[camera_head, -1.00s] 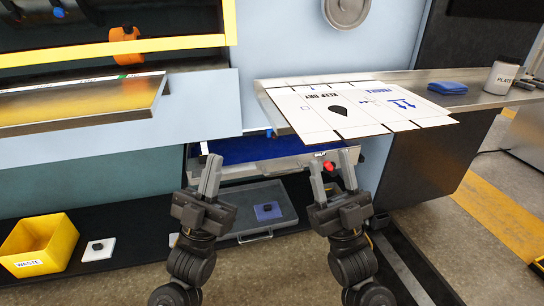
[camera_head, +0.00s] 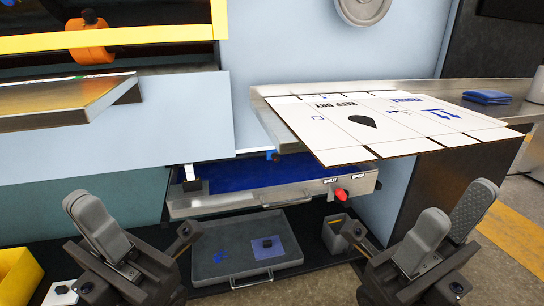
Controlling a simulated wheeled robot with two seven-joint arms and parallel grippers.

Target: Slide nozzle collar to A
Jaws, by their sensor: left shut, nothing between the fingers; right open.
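An orange ring-shaped collar (camera_head: 89,42) sits around a dark part inside the yellow-framed opening at the upper left. I take it to be the nozzle collar. No letter A is readable in view. My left gripper (camera_head: 76,204) is shut and empty at the lower left, well below the collar. My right gripper (camera_head: 460,201) is open and empty at the lower right, in front of the flat printed sheet's near edge. Neither gripper touches the collar.
The printed cardboard sheet (camera_head: 385,122) overhangs the steel shelf. Below are a blue-topped drawer (camera_head: 240,178), a red knob (camera_head: 341,194) marked SHUT and OPEN, and a grey tray (camera_head: 215,262). A yellow bin (camera_head: 15,275) stands at lower left. A metal ledge (camera_head: 60,98) juts below the opening.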

